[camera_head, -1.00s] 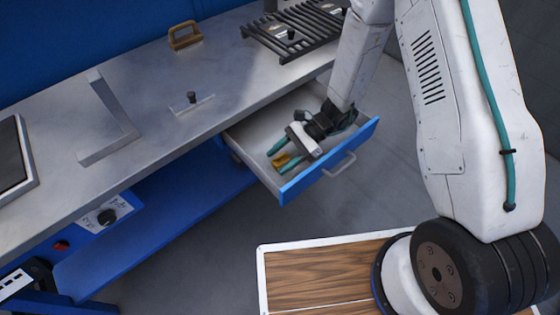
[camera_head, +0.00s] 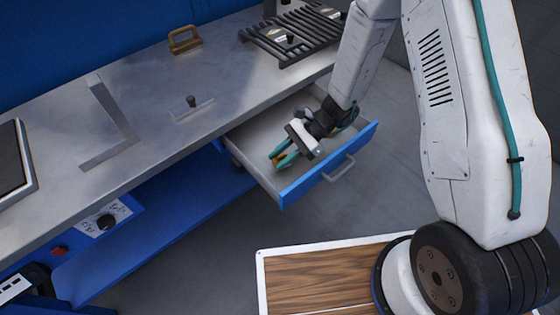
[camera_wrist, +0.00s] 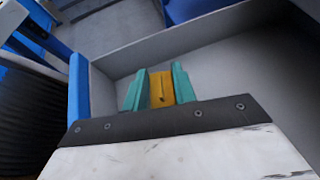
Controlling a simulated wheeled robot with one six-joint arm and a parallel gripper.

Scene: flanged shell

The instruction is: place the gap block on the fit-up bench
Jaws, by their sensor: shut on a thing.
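The gap block is a small yellow-orange piece (camera_wrist: 161,90), and in the wrist view it sits between the two teal fingers of my gripper (camera_wrist: 160,82). My gripper is shut on it. In the head view my gripper (camera_head: 284,158) is inside or just over the open drawer (camera_head: 326,177); only a bit of the block shows between the fingers. The fit-up bench (camera_head: 140,125) is the long grey metal top to the left of and behind the drawer.
On the bench lie an angled metal bar (camera_head: 112,125), a small plate with a black knob (camera_head: 193,107), a brown handled piece (camera_head: 184,40) and a dark slatted rack (camera_head: 290,38). A dark panel (camera_head: 12,160) lies at the left. Bare bench top shows between them.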

